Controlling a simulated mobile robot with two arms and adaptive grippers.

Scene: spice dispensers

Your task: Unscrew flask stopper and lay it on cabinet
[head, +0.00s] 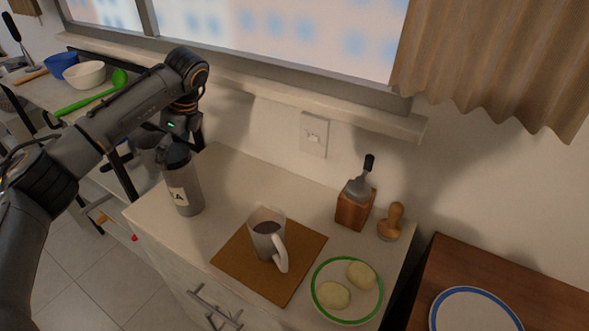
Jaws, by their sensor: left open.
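The flask (182,188) is a tall grey bottle with a pale label. It stands upright near the left end of the cabinet top (237,180). My left arm comes in from the left, and my left gripper (178,152) is open at the flask's top, pointing down. The stopper is hard to make out there, because the dark gripper and the dark top of the flask run together. I cannot tell whether the fingers touch it. My right gripper is not in view.
A mug (266,236) stands on a brown board (228,247). A green-rimmed plate (347,313) holds two pale round pieces. A wooden utensil block (354,209) and a wooden masher (391,222) stand at the back right. Bare cabinet top lies behind the board.

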